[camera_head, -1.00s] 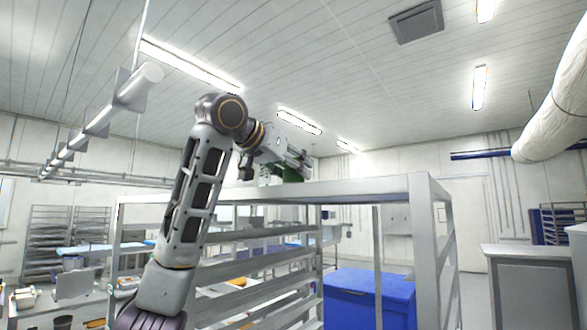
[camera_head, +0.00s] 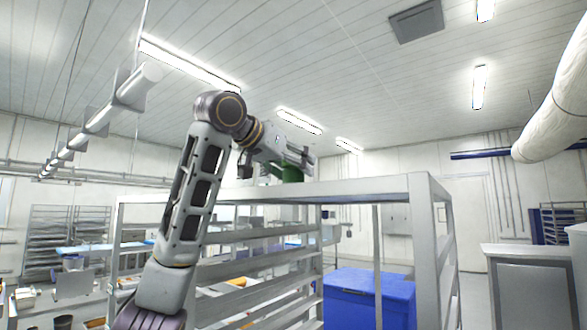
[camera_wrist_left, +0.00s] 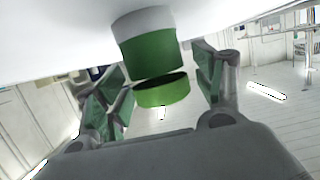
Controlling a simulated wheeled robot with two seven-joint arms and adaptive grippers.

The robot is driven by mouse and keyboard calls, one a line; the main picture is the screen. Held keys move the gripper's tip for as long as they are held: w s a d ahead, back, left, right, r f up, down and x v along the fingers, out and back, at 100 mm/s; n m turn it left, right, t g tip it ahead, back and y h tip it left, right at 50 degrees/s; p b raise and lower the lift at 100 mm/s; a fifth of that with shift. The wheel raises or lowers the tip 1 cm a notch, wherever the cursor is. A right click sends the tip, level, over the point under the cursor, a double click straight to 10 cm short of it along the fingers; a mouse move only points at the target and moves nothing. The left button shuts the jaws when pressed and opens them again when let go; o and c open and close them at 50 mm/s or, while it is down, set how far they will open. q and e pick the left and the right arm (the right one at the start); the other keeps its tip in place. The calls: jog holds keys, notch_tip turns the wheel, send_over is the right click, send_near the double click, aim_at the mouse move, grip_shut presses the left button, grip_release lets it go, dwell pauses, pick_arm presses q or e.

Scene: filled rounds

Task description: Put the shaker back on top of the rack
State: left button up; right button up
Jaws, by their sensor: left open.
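The shaker (camera_head: 292,174) shows as a green patch on the far part of the rack's top, partly hidden by my left gripper (camera_head: 304,160). In the left wrist view the shaker (camera_wrist_left: 150,52) is a cylinder with green and pale grey bands and a lighter green end. That view looks upside down, with the pale rack top along its upper edge. My left gripper (camera_wrist_left: 160,85) is open, with one green-padded finger on each side of the shaker and gaps showing beside it. The rack (camera_head: 372,187) is a tall grey metal frame with slatted sides. My right gripper is not seen.
A blue box (camera_head: 368,292) stands behind the rack's front post. A grey cabinet (camera_head: 532,285) is at the right. Tray racks (camera_head: 55,236) and work tables stand at the far left. The rest of the visible rack top looks clear.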

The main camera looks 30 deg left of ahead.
pick_arm(q)
jog(key=shift+b+v, duration=0.55)
jog(key=shift+v, duration=1.4)
jog(key=shift+b+v, duration=0.9)
jog(key=shift+v, duration=2.85)
jog(key=shift+s, duration=0.1)
